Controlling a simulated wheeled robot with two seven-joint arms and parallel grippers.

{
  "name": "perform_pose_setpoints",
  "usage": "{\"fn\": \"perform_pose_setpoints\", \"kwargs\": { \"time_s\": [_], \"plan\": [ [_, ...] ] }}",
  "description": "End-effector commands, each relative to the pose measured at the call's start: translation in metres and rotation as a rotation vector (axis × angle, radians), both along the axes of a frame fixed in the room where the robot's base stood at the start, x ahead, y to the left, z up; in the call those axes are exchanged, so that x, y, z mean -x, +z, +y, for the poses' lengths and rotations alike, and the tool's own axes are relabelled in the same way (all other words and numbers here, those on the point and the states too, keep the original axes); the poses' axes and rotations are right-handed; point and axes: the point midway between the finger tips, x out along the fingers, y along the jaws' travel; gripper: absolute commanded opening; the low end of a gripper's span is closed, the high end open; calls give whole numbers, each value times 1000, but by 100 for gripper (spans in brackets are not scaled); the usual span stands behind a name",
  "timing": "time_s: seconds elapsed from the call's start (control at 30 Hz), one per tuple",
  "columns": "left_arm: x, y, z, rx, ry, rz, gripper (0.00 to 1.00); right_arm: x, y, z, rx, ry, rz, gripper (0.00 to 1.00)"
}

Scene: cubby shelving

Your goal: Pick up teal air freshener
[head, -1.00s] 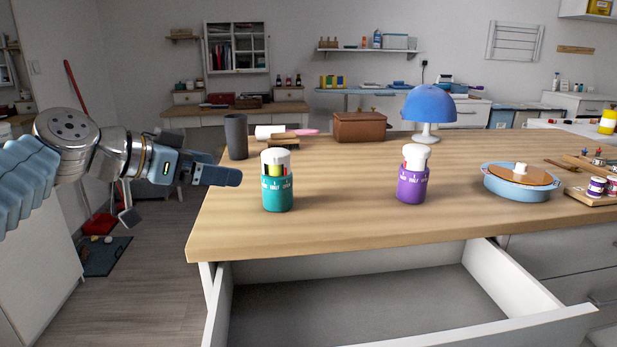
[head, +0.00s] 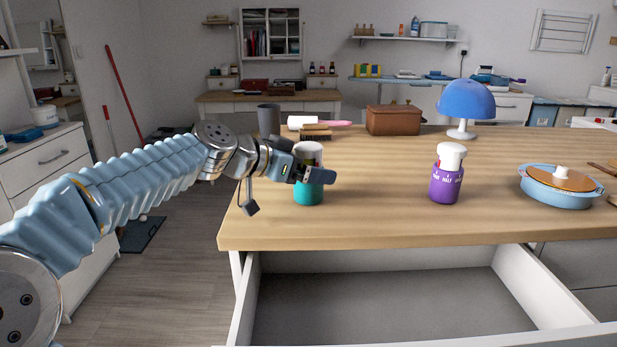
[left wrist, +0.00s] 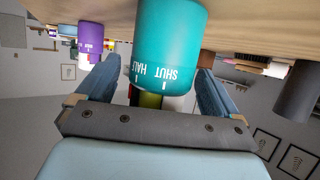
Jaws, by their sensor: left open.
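The teal air freshener (head: 308,194), with a white top, stands upright near the front left of the wooden table. My left gripper (head: 310,174) is at its upper body and covers part of it in the head view. In the left wrist view, which looks upside down, the teal air freshener (left wrist: 168,45) sits between the two spread fingers of my left gripper (left wrist: 158,72). Gaps show beside both fingers, so the gripper is open around it and not closed on it. My right gripper is in neither view.
A purple bottle of like shape (head: 446,182) stands to the right. A grey cup (head: 269,121), brown box (head: 394,120), blue lamp (head: 466,104) and blue pot (head: 556,190) are also on the table (head: 380,215). An open drawer (head: 380,300) juts out below its front edge.

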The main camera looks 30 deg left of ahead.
Motion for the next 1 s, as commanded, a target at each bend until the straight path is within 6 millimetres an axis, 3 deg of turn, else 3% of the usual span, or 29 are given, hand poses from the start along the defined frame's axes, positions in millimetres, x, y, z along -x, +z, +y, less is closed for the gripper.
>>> {"fn": "perform_pose_setpoints", "kwargs": {
  "time_s": [0.27,0.63,1.0],
  "plan": [
    [-3,-1,-1,1,1,-1,91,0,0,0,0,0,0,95],
    [-2,-1,-1,1,1,-1,35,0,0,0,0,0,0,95],
    [-3,5,-1,-1,1,-4,33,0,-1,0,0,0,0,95]
  ]
}}
